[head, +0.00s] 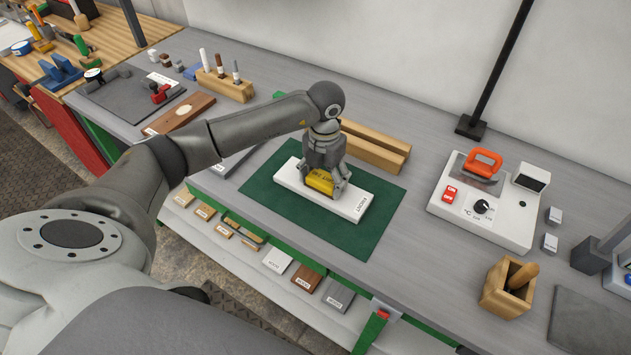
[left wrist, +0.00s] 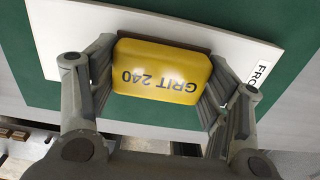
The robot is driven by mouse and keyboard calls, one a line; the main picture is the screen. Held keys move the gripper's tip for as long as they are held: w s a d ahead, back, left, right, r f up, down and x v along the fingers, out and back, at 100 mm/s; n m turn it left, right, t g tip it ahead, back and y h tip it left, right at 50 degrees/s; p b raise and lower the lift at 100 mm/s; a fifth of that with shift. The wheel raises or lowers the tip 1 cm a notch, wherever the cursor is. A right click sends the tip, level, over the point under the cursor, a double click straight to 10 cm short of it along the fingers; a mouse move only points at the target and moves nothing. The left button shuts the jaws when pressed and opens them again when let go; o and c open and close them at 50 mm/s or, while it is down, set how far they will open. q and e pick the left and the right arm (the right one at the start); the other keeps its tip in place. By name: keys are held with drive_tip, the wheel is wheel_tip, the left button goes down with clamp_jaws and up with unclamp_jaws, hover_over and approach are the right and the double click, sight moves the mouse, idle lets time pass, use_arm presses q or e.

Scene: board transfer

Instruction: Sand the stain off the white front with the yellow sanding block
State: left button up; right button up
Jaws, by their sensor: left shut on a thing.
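The white front (head: 345,208) lies flat on a dark green mat (head: 262,191) on the grey bench, with a "FRONT" label at its right end. My left gripper (head: 322,184) is shut on the yellow sanding block (head: 320,181) and holds it at the white front, near its middle. In the left wrist view the block (left wrist: 162,72) reads "GRIT 240" and sits between both fingers, over the white front (left wrist: 75,30). I cannot tell whether the block touches the surface. No stain shows; the block and gripper hide part of the front. My right gripper is not in view.
Wooden blocks (head: 375,147) lie just behind the mat. A white soldering-type station (head: 487,207) with an orange-handled tool stands to the right, and a wooden box (head: 507,290) in front of it. A pen holder (head: 224,86) stands at the back left.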

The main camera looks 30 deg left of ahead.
use_arm(q)
drive_tip(key=shift+a, duration=0.7)
drive_tip(key=shift+a+f+b, duration=0.1)
drive_tip(key=shift+a+b, duration=0.3)
drive_tip(key=shift+a, duration=1.25)
drive_tip(key=shift+s+d, duration=0.1)
drive_tip(key=shift+d, duration=2.45)
drive_tip(key=shift+a+r+p, duration=0.1)
drive_tip(key=shift+r+p, duration=2)
drive_tip(key=shift+r, duration=1.55)
